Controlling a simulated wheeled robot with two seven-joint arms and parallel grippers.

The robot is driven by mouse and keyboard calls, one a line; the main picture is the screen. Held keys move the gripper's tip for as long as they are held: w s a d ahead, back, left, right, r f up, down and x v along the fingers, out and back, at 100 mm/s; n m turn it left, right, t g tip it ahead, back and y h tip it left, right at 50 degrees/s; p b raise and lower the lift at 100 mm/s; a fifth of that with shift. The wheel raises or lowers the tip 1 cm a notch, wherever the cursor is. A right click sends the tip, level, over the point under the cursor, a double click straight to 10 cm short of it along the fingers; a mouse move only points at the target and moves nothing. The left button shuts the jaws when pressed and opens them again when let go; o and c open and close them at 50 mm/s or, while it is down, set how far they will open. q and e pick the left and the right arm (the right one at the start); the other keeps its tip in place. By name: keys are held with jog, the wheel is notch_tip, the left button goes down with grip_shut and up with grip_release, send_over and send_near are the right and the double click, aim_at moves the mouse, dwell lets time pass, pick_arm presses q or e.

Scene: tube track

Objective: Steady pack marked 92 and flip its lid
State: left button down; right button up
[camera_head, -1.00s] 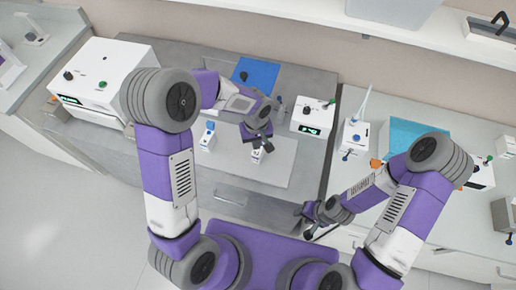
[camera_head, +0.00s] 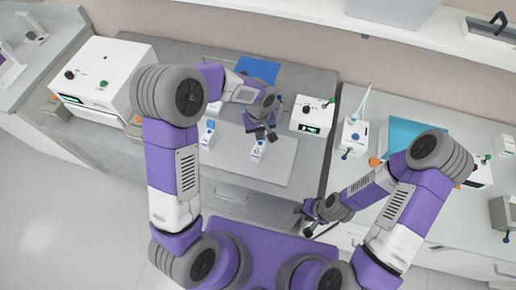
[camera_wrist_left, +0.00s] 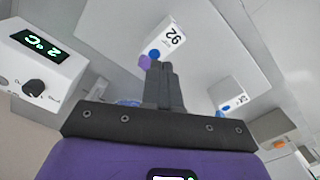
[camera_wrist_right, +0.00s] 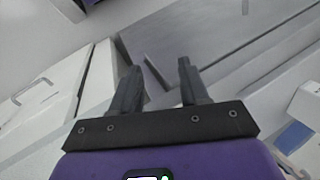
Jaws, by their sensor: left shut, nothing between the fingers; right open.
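The pack marked 92 (camera_head: 258,151) is a small white box on the pale mat (camera_head: 272,177) in the head view. In the left wrist view the pack (camera_wrist_left: 168,36) shows its 92 label, with blue and purple parts at its near end. I cannot tell whether its lid is open. My left gripper (camera_head: 268,138) is just behind the pack. Its fingers (camera_wrist_left: 165,70) are shut and empty, close to the blue part; contact is unclear. My right gripper (camera_head: 303,218) is open, far from the pack at the bench front; its fingers (camera_wrist_right: 158,75) hold nothing.
Another white pack with a blue top (camera_head: 207,136) stands left on the mat. A white device with a green display (camera_head: 312,116) stands right of the left arm. A blue mat (camera_head: 258,71) lies behind. A large white machine (camera_head: 101,76) is at left.

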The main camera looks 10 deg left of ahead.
pick_arm(q)
jog(key=w, duration=0.6)
jog(key=shift+w+d+p, duration=0.3)
jog(key=shift+d+p, duration=0.15)
jog(key=shift+f, duration=0.15)
dwell(0.4)
notch_tip(320, 180, down, 4)
jog(key=b, duration=0.3)
jog(key=shift+r, duration=0.2)
jog(key=shift+r, duration=0.1)
jog(key=shift+s+a+r, duration=0.1)
jog(key=shift+s+r, duration=0.1)
jog(key=shift+s, duration=0.45)
jog(key=shift+s+a+r, duration=0.1)
jog(key=shift+s+r, duration=0.05)
jog(key=shift+s, duration=0.45)
jog(key=shift+s+r, duration=0.65)
jog(key=shift+s, duration=0.2)
jog(key=shift+a, duration=0.1)
